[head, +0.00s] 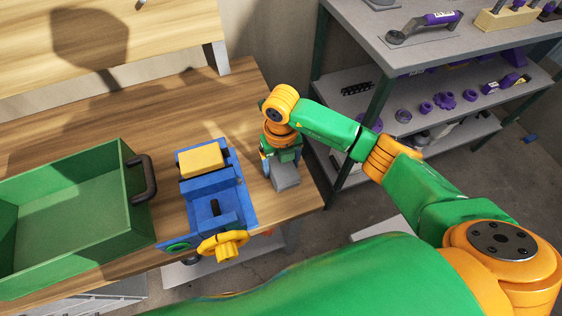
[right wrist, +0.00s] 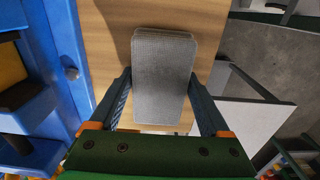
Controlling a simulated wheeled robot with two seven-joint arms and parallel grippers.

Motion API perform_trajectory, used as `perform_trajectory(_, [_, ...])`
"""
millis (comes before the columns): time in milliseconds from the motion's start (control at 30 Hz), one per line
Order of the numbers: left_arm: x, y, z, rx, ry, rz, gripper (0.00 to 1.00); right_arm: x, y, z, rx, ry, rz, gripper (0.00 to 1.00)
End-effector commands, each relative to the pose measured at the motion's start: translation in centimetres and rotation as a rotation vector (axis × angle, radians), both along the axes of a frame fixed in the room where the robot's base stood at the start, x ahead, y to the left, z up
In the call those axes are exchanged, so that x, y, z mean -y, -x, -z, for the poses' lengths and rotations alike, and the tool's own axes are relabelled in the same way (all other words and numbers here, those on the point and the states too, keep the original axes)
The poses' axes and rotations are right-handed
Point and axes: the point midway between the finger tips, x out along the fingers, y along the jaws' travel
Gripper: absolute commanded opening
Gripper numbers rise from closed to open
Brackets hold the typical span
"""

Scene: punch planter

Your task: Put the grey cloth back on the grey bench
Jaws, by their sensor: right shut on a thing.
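The grey cloth (head: 286,179) is a folded, flat pad over the right end of the wooden table. It fills the middle of the right wrist view (right wrist: 163,62). My right gripper (head: 281,168) points down and is shut on the cloth, with one finger on each side of it. I cannot tell whether the cloth touches the wood. The grey bench (head: 376,21), grey-topped with green legs, stands at the upper right, apart from the cloth. My left gripper is not in view.
A blue vise-like device (head: 215,201) with a yellow block and yellow handwheel stands just left of the cloth. A green open crate (head: 73,207) is farther left.

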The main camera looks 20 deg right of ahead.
Motion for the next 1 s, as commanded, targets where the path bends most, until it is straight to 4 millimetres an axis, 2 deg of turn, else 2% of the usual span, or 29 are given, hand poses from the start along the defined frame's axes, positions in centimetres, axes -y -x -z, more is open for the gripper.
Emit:
perform_trajectory(33, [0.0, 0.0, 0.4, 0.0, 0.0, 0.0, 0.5, 0.0, 0.0, 0.3, 0.0, 0.0, 0.0, 0.29])
perform_trajectory(67, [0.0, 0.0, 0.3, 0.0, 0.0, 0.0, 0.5, 0.0, 0.0, 0.3, 0.0, 0.0, 0.0, 0.86])
perform_trajectory(100, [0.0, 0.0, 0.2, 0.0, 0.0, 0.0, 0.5, 0.0, 0.0, 0.2, 0.0, 0.0, 0.0, 0.97])
perform_trajectory(133, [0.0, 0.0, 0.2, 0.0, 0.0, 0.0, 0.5, 0.0, 0.0, 0.2, 0.0, 0.0, 0.0, 1.0])
perform_trajectory(400, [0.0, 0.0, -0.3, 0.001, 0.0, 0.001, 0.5, 0.0, 0.0, -0.4, 0.0, 0.0, 0.0, 1.0])
perform_trajectory(467, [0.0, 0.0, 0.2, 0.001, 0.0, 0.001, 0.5, 0.0, -0.1, -0.8, 0.004, -0.001, 0.0, 1.0])
perform_trajectory(567, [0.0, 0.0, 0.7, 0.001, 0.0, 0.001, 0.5, 0.0, -0.1, -2.7, 0.007, 0.0, -0.002, 1.0])
perform_trajectory(800, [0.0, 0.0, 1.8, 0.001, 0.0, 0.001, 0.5, 0.0, -0.1, -9.0, 0.007, 0.0, 0.0, 1.0])
perform_trajectory(900, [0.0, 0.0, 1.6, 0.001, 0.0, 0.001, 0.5, 0.0, -0.1, -11.1, 0.006, 0.002, 0.0, 1.0])
perform_trajectory(1000, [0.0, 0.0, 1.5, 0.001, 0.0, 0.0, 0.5, 0.0, 0.0, -12.0, 0.002, 0.001, 0.001, 1.0])
